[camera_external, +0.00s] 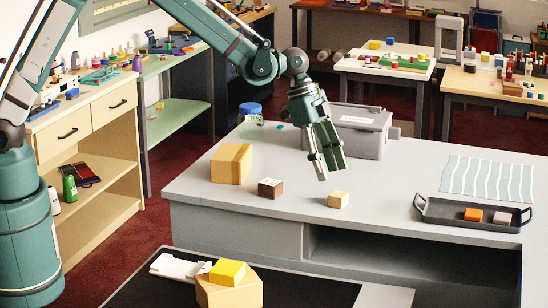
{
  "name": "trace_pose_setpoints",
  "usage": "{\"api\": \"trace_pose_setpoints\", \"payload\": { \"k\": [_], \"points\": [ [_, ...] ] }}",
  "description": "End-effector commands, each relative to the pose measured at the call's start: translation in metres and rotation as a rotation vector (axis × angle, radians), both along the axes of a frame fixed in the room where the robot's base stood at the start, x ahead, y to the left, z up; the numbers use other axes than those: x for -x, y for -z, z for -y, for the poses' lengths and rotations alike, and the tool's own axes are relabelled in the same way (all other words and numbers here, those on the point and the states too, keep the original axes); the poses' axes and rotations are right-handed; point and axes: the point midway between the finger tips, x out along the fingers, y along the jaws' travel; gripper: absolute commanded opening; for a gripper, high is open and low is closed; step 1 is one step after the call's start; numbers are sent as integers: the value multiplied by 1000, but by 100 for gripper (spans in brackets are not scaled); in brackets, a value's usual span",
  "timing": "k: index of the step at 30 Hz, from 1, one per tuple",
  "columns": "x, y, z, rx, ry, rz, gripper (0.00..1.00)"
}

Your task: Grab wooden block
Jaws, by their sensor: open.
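A small pale wooden block (338,200) lies on the grey counter (400,190) near its front edge. My gripper (329,172) points down, open and empty. In the picture it is just above and slightly left of the pale block, apart from it. I cannot tell its exact height over the counter.
Behind my gripper stand a grey lidded box (362,120) and a blue-lidded jar (250,112). A striped cloth (487,178) lies at right. A yellow block (228,272) sits at front.

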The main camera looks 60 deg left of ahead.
Motion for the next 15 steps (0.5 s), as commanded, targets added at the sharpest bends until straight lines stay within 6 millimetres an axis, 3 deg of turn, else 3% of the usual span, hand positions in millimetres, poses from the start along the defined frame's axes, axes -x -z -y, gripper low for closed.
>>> {"api": "trace_pose_setpoints", "payload": {
  "k": [15],
  "points": [
    [-5, 23, 8, 0, 0, 0, 44]
  ]
}}
